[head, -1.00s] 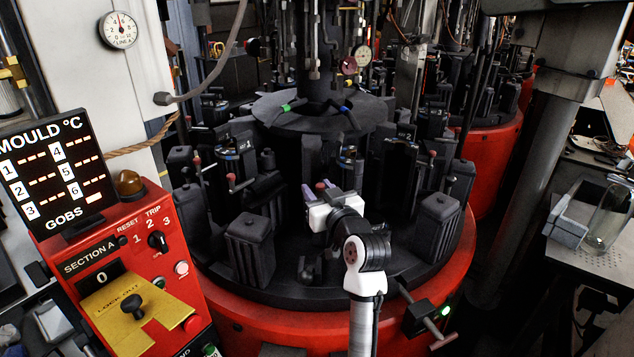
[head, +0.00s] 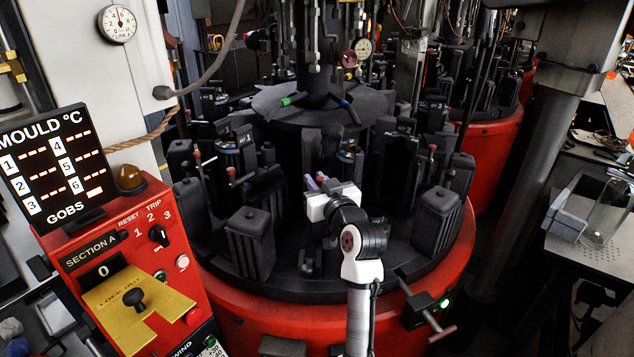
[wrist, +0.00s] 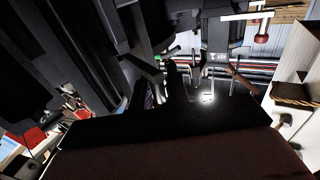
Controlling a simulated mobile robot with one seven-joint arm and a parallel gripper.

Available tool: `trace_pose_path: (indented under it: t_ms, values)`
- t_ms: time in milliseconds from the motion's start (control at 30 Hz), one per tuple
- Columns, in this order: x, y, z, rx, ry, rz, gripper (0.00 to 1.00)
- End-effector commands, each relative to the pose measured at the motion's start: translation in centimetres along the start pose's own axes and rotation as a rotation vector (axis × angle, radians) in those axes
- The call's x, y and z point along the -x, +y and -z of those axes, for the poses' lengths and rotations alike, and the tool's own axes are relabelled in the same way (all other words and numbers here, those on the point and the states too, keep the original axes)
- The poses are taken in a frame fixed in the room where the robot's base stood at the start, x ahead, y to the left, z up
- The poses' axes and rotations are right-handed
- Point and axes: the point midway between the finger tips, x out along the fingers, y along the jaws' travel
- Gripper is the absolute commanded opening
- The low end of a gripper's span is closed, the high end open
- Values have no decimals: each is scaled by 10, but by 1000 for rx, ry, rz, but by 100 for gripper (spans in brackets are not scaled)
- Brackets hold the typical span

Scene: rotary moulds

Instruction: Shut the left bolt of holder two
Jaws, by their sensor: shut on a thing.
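My gripper (head: 317,181), white with pale purple fingertips, is over the near middle of the round black mould table (head: 385,262). Its fingers are close together on the red-knobbed handle of a bolt, which they almost wholly cover now. Whether this bolt is fully in or out cannot be told. In the wrist view a red-knobbed handle (wrist: 262,37) shows at the upper right, and dark metal fills much of the picture.
Other red-knobbed handles (head: 231,172) stand on the left holders. Black ribbed moulds stand left (head: 250,242) and right (head: 436,218) of my arm. The red control panel (head: 130,265) is at the left. A side table with a glass jar (head: 606,210) is at the right.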

Motion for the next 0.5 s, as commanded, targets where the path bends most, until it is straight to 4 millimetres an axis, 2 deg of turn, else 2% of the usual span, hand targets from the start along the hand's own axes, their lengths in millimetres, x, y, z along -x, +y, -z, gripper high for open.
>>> trace_pose_path:
  t_ms: [233,500]
  values:
    - [-23,15,-2,1,1,0,0]
    - [-27,19,3,1,5,-3,0]
